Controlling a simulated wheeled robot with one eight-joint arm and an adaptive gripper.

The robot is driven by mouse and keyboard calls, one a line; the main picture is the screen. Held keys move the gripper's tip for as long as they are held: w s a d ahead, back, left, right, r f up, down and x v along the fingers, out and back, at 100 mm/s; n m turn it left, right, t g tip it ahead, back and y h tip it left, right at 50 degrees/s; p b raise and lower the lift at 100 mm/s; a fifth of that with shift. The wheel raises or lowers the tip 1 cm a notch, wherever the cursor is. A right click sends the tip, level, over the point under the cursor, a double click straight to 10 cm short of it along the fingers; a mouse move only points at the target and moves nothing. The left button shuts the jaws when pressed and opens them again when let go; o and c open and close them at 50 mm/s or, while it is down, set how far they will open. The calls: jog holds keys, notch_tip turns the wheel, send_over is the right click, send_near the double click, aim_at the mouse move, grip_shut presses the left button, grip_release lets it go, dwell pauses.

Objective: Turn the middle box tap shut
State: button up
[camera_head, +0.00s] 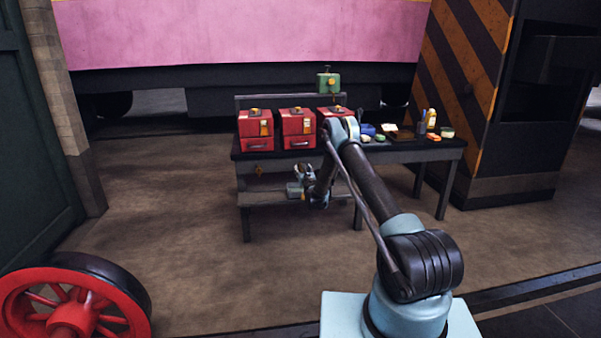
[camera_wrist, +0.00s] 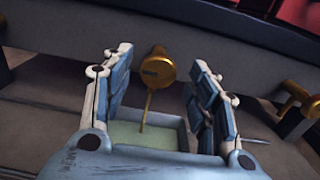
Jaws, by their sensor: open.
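Three red boxes stand in a row on the bench; the middle box (camera_head: 297,128) has a brass top and a yellow tag. In the wrist view a round brass tap (camera_wrist: 158,68) hangs below the bench edge, and a thin golden streak runs down from it into a grey tray (camera_wrist: 178,122) with pale green contents. My gripper (camera_wrist: 160,78) is open, one finger on each side of this tap, with visible gaps. In the head view my gripper (camera_head: 304,180) is under the middle box and hides the tap there.
Another brass tap (camera_wrist: 298,100) is to the right in the wrist view, and one (camera_head: 258,172) hangs under the left red box (camera_head: 256,130). Small bottles and blocks crowd the right of the bench (camera_head: 452,148). A lower shelf (camera_head: 265,199) lies below.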

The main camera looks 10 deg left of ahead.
jog(key=shift+w, duration=0.45)
jog(key=shift+a, duration=0.1)
jog(key=c, duration=1.1)
jog(key=shift+o, duration=0.2)
